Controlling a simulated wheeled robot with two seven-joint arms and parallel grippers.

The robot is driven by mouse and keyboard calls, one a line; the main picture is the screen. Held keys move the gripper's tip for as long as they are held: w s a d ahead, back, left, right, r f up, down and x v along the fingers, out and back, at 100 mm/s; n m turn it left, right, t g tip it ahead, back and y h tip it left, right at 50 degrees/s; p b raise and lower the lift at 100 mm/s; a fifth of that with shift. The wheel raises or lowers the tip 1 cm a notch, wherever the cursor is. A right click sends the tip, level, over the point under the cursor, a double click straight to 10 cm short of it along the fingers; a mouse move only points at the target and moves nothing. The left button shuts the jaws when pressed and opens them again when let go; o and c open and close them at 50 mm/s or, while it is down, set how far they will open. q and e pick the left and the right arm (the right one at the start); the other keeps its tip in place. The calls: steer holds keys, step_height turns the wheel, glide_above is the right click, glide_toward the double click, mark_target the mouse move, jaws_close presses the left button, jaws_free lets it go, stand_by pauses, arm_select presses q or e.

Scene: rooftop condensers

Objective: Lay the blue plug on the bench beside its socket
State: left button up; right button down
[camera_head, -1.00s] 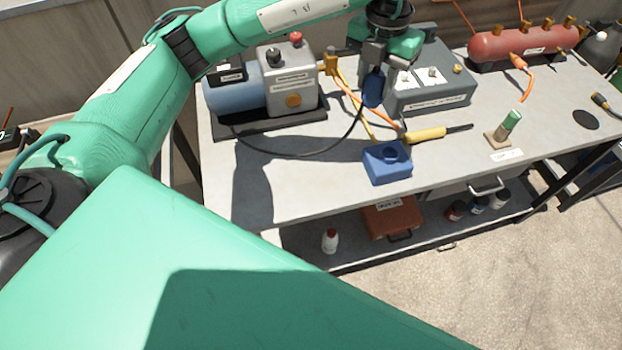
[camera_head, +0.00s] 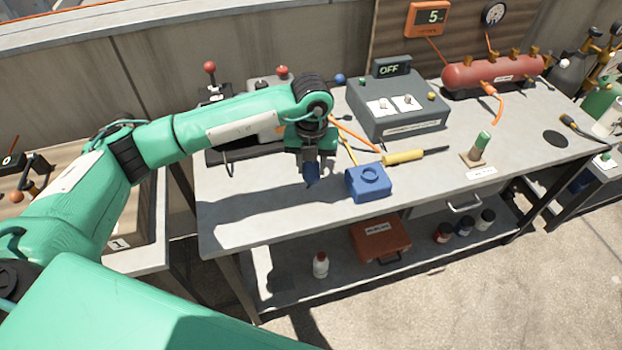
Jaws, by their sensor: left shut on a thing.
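The blue plug (camera_head: 312,182) is in the jaws of my left gripper (camera_head: 311,173), which points down over the bench (camera_head: 245,208). The gripper is shut on the plug, and its fingers hide the plug's upper part. I cannot tell whether the plug touches the bench top. The blue socket block (camera_head: 369,183) stands on the bench just to the right of the plug, with a gap between them. Its round opening is on top and looks empty. My right gripper is not in view.
A yellow-handled screwdriver (camera_head: 402,157) lies behind the socket. A grey box (camera_head: 398,112) with an OFF display stands further back, and a red manifold (camera_head: 490,73) is at the back right. A green-topped peg (camera_head: 480,143) stands to the right. The bench's front left is clear.

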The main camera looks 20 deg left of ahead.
mark_target(311, 183)
arm_select(q)
steer(key=shift+f, duration=1.25)
step_height(311, 183, down, 3)
steer(key=shift+f+p, duration=0.15)
steer(key=shift+p, duration=0.25)
steer(key=shift+f, duration=0.5)
steer(key=o, duration=1)
steer(key=shift+r, duration=0.6)
step_height(311, 183, up, 10)
steer(key=shift+f+b, duration=0.15)
steer(key=shift+b, duration=1.05)
steer(key=shift+r, duration=0.8)
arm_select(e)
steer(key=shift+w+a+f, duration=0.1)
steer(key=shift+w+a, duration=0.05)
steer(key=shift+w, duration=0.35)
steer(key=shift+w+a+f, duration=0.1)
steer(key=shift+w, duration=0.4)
